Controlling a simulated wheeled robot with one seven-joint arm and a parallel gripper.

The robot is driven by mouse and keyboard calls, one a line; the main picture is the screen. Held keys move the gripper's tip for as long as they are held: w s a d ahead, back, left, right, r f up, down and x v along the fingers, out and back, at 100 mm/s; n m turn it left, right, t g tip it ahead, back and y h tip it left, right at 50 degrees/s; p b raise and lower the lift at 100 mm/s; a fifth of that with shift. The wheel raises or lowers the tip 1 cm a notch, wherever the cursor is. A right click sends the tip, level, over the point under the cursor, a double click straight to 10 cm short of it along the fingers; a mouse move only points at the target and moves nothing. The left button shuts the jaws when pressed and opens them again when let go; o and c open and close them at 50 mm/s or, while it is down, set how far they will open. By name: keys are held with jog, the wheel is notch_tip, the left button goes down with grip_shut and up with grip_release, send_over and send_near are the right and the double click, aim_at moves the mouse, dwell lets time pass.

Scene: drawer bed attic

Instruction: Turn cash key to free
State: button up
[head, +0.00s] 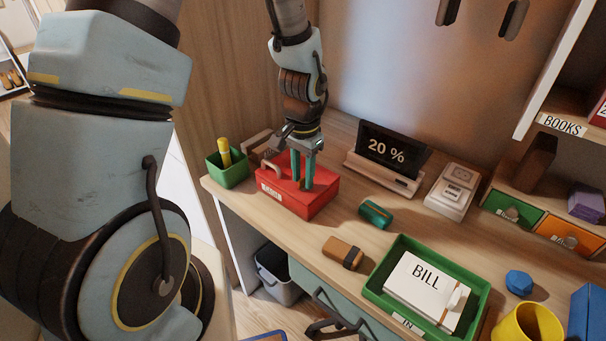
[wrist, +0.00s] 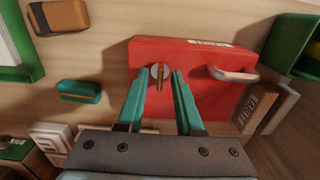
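The red cash box (head: 318,197) stands on the desk, with a grey handle (wrist: 232,74) and a white label (head: 270,191) on it. In the wrist view the box (wrist: 215,100) has a round silver lock with a brass cash key (wrist: 159,82) in it. My gripper (head: 302,184) points down over the box. Its two teal fingers (wrist: 160,75) stand either side of the key, with a visible gap, so it looks open around the key. Whether a finger touches the key I cannot tell. In the head view the fingers hide the key.
A green pen cup (head: 227,171) stands left of the box. A "20 %" display (head: 385,153) stands behind right. A teal item (head: 375,214) and a brown item (head: 342,252) lie nearby. A green tray (head: 479,304) holds a BILL sheet (head: 424,285).

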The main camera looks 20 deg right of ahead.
aim_at(302, 178)
notch_tip(302, 178, up, 11)
jog(key=b, duration=0.1)
dwell(0.7)
jog(key=shift+f, duration=0.1)
jog(key=a+r+n+t, duration=0.1)
jog(key=a+n, duration=0.9)
jog(key=a, duration=1.3)
jog(key=shift+t, duration=0.3)
jog(key=shift+w+r, duration=0.1)
jog(key=shift+w, duration=0.05)
